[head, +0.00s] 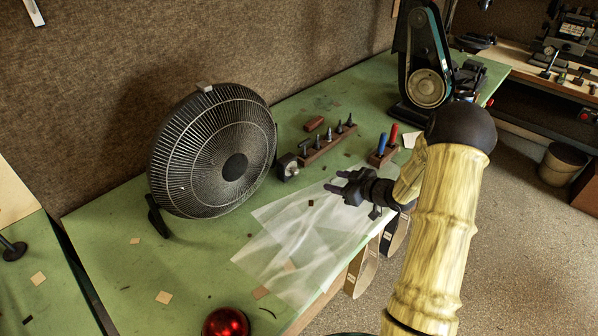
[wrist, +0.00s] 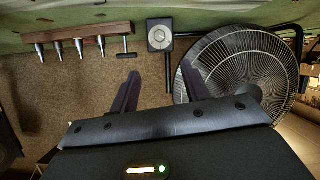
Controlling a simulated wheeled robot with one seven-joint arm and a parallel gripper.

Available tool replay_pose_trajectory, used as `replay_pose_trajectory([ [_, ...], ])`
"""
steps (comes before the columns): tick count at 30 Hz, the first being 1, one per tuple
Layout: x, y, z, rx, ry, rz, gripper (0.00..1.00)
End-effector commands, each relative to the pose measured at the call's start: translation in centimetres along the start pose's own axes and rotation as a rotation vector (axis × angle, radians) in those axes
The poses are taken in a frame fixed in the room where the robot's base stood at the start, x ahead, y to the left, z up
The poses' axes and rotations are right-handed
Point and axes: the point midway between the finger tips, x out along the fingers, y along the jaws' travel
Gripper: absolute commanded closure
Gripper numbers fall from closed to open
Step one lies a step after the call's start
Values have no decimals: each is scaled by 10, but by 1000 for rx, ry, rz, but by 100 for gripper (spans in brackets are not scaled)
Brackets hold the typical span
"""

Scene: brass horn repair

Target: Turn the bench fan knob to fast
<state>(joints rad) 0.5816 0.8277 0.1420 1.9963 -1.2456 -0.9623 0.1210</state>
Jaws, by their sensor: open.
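The bench fan (head: 215,155) stands on the green bench, its round black wire guard facing the room. A small box with a round pale knob (head: 287,166) sits just right of the fan. In the wrist view, the fan (wrist: 240,70) is at the right and the knob box (wrist: 159,36) is at top centre. The knob's setting and any markings are too small to read. My gripper (head: 338,186) is open and empty, right of the knob box and apart from it. In the wrist view, my gripper's two fingers (wrist: 159,88) point toward the box with a gap between them.
A wooden block with upright metal bits (head: 327,143) stands behind the knob box, and shows left of it in the wrist view (wrist: 80,34). A clear plastic sheet (head: 290,255) lies below my gripper. Red and blue handled tools (head: 385,145) and a belt grinder (head: 425,75) stand farther right.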

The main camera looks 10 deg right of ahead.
Motion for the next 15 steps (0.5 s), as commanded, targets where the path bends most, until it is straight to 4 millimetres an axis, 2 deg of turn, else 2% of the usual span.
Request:
replay_pose_trajectory([
  [8, 5, 0, 0, 0, -2, 0, 53],
  [15, 36, -1, -1, 1, -2, -2, 53],
])
